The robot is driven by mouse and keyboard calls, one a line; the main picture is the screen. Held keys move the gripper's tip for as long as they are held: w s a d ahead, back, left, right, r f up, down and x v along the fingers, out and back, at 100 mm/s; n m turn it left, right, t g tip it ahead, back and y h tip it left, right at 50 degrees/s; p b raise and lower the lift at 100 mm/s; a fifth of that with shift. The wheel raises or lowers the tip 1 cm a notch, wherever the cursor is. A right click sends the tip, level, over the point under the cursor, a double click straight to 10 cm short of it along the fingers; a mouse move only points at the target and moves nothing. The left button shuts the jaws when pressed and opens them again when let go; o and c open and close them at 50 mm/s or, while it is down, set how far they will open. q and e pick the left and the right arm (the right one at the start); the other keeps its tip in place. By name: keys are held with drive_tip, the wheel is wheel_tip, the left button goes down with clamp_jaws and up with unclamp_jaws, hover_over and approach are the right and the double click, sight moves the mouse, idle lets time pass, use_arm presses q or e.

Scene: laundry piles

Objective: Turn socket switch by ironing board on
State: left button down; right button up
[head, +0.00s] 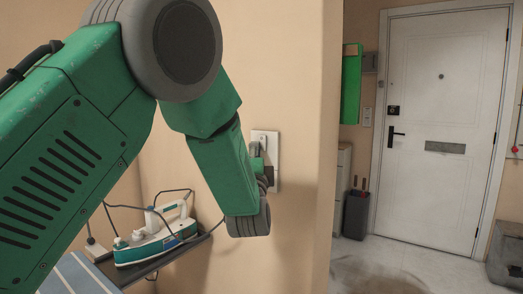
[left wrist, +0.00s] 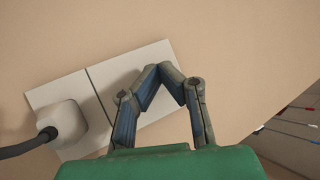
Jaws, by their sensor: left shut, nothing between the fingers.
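A white wall socket plate (head: 272,138) is on the beige wall, partly hidden by my left arm in the head view. In the left wrist view the plate (left wrist: 52,92) has a white plug (left wrist: 62,124) with a dark cable in its left part. The right part (left wrist: 119,72) is a plain panel, partly behind my fingers; I cannot make out the switch or its position. My left gripper (left wrist: 160,76) is shut and empty in front of this right part; contact is unclear. In the head view my left gripper (head: 259,171) is at the plate. The ironing board (head: 76,274) stands lower left. My right gripper is not in view.
A green and white iron (head: 155,242) with a cable rests on a dark stand beside the board, below my left arm. The wall ends at a corner right of the plate. Beyond it are a white door (head: 440,100), a dark bin (head: 356,213) and open floor.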

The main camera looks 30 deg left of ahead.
use_arm(q)
drive_tip(key=shift+w, duration=0.2)
idle(0.3)
drive_tip(key=shift+s, duration=0.75)
drive_tip(key=shift+s+r, duration=0.1)
drive_tip(key=s, duration=0.3)
drive_tip(key=s+p, duration=0.1)
drive_tip(key=shift+s+a+r, duration=0.2)
drive_tip(key=shift+s+r, duration=0.1)
drive_tip(key=shift+s, duration=0.1)
